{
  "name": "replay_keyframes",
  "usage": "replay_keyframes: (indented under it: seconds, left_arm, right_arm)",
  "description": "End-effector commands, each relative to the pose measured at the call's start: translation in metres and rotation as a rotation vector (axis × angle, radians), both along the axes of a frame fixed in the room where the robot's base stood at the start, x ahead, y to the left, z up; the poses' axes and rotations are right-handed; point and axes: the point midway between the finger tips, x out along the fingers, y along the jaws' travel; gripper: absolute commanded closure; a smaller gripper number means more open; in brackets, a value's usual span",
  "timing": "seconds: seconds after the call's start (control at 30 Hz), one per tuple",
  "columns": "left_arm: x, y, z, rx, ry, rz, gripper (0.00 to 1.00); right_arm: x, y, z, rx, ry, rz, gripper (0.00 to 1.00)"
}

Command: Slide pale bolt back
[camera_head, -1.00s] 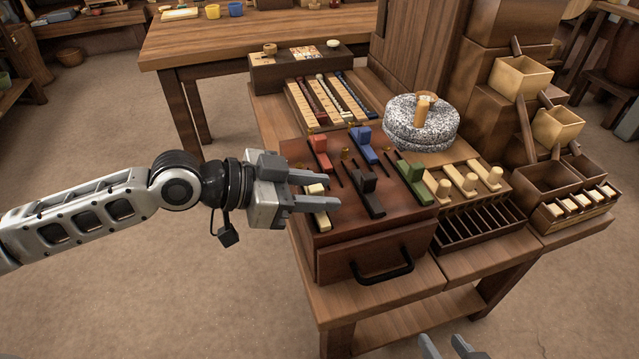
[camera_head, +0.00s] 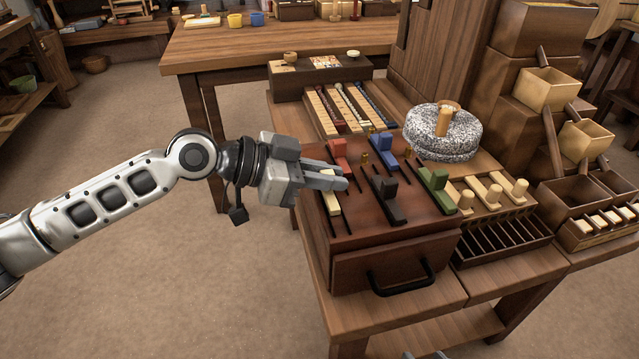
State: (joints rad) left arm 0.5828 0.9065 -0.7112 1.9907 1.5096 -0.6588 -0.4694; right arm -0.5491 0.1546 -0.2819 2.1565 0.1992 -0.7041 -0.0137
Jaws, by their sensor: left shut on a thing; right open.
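The pale bolt (camera_head: 333,203) lies at the left of the dark red-brown box top (camera_head: 355,228), partly hidden by my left gripper. My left gripper (camera_head: 336,178) reaches in from the left with its fingers close together, shut on the pale bolt's knob, which the fingers hide. Bare slot shows in front of the bolt. Only a sliver of my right gripper (camera_head: 428,355) shows at the bottom edge; it is open.
Red (camera_head: 340,152), blue (camera_head: 383,147), black (camera_head: 387,200) and green (camera_head: 436,190) bolts stand close by on the same box. A drawer with a black handle (camera_head: 402,282) is below. A speckled quern stone (camera_head: 442,138) stands behind right.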

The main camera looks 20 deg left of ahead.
Motion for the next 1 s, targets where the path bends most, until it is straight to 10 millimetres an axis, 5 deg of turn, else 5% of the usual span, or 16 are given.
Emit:
replay_keyframes:
  seconds: [0.13, 0.17, 0.23, 0.73, 1.0]
  left_arm:
    - [0.005, 0.004, 0.001, 0.004, -0.007, 0.014, 1.0]
    - [0.005, 0.004, 0.001, 0.004, -0.007, 0.015, 0.83]
    - [0.004, 0.005, 0.002, 0.003, -0.007, 0.016, 0.64]
    - [0.0, 0.007, 0.003, 0.002, -0.006, 0.012, 0.64]
    - [-0.022, 0.047, 0.019, 0.007, -0.003, 0.015, 0.64]
  right_arm:
    - [0.0, 0.0, 0.001, 0.0, -0.001, -0.001, 0.58]
    - [0.0, -0.001, 0.001, 0.0, -0.001, -0.001, 0.58]
    - [-0.001, -0.001, 0.001, -0.001, -0.001, -0.002, 0.58]
    - [-0.001, -0.003, 0.001, -0.005, -0.003, -0.003, 0.58]
    - [-0.001, -0.003, 0.0, -0.005, -0.003, -0.003, 0.58]
